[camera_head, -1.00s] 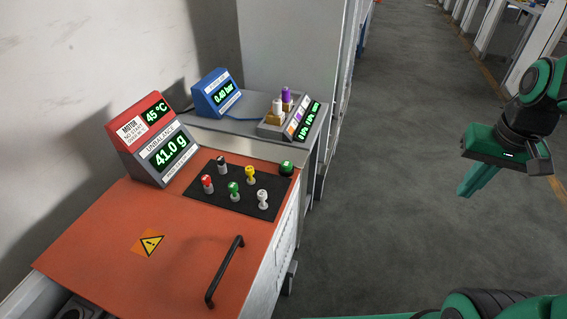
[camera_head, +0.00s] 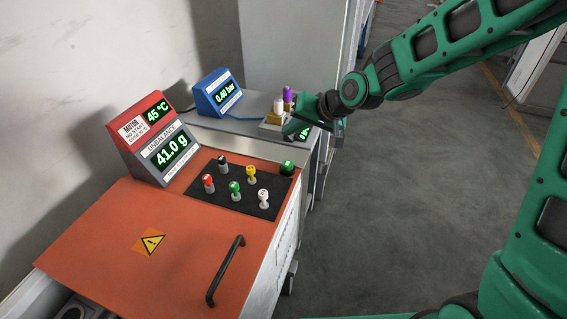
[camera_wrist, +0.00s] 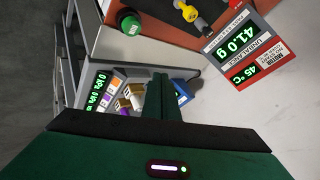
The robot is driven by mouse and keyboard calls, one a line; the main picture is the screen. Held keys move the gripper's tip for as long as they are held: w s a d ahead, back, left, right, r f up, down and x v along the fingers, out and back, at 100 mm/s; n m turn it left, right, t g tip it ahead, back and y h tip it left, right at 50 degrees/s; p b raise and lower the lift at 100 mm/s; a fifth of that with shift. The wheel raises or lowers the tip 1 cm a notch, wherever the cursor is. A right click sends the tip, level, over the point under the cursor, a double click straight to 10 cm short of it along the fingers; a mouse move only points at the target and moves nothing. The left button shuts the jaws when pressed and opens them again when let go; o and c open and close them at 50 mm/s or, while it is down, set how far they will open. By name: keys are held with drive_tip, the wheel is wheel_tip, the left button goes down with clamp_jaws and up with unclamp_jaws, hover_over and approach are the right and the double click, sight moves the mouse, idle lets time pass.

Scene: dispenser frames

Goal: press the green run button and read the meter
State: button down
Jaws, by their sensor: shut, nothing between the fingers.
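The green run button (camera_head: 287,168) is a round domed cap at the back right corner of the orange machine top; in the wrist view it appears as a green dome (camera_wrist: 130,23) near the top. The meter (camera_head: 170,152), labelled UNBALANCE, reads 41.0 g. The red MOTOR panel (camera_head: 157,114) above it reads 45 °C. Both readings also show upside down in the wrist view. My gripper (camera_head: 292,131) is shut and empty, above and behind the button and apart from it. In the wrist view its shut fingers (camera_wrist: 160,80) point up the picture.
A black plate (camera_head: 220,200) holds several coloured pegs, including a green one (camera_head: 234,188) and a yellow one (camera_head: 251,173). A blue box (camera_head: 208,103) reads 0.40 bar. Behind my gripper, a grey console (camera_head: 271,127) is partly hidden. A black handle (camera_head: 226,268) stands in front. Floor at right is open.

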sight(291, 165)
idle(0.3)
drive_tip(key=shift+f, duration=4.45)
drive_tip(key=shift+s+f, duration=0.25)
drive_tip(key=shift+f, duration=0.1)
drive_tip(key=shift+f, duration=0.45)
drive_tip(key=shift+r, duration=0.9)
